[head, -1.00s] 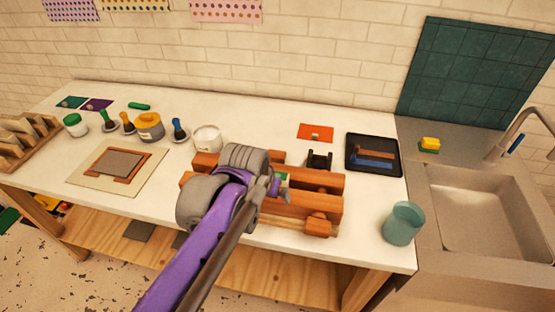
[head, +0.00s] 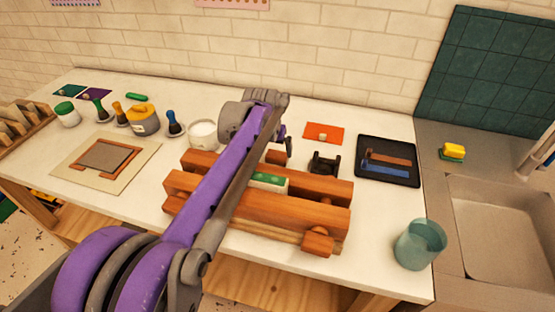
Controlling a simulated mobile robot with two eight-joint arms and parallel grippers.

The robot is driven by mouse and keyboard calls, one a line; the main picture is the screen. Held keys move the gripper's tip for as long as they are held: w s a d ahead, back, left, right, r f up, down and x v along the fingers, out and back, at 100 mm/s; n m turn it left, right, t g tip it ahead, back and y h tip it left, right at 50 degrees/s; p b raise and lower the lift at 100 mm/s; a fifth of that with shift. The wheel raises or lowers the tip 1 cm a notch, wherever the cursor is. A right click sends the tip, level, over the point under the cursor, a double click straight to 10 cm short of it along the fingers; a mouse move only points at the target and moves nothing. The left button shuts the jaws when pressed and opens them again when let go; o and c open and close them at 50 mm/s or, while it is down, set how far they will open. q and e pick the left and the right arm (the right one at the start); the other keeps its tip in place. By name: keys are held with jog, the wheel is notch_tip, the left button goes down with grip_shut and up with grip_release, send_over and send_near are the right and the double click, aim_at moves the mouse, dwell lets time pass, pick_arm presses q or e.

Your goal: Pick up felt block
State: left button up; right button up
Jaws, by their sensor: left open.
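My left arm reaches in from the lower left and crosses over a wooden press. Its gripper (head: 284,148) is open above the table just behind the press, its dark fingers pointing down and partly hidden by the wrist. A small brown block-like piece (head: 276,157) shows right beside the fingers; I cannot tell whether it is the felt block or part of the press. No other thing is clearly the felt block. A white block with a green top (head: 268,179) sits between the beams of the press (head: 290,207). My right gripper is out of view.
Right of the gripper are a black stand (head: 324,163), an orange card (head: 323,133) and a black tray (head: 388,172) with brown and blue bars. A teal cup (head: 419,244) stands near the front right edge, by the sink. A white jar (head: 203,133) stands left of the gripper.

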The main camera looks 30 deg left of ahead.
aim_at(277, 154)
pick_arm(q)
jog(key=x, duration=0.5)
jog(key=shift+w+f, duration=0.25)
jog(key=shift+w, duration=0.25)
jog(key=shift+c, duration=0.2)
jog(key=c, duration=1.1)
notch_tip(277, 154, up, 10)
jog(key=shift+r+p, duration=0.1)
jog(key=shift+p, duration=0.25)
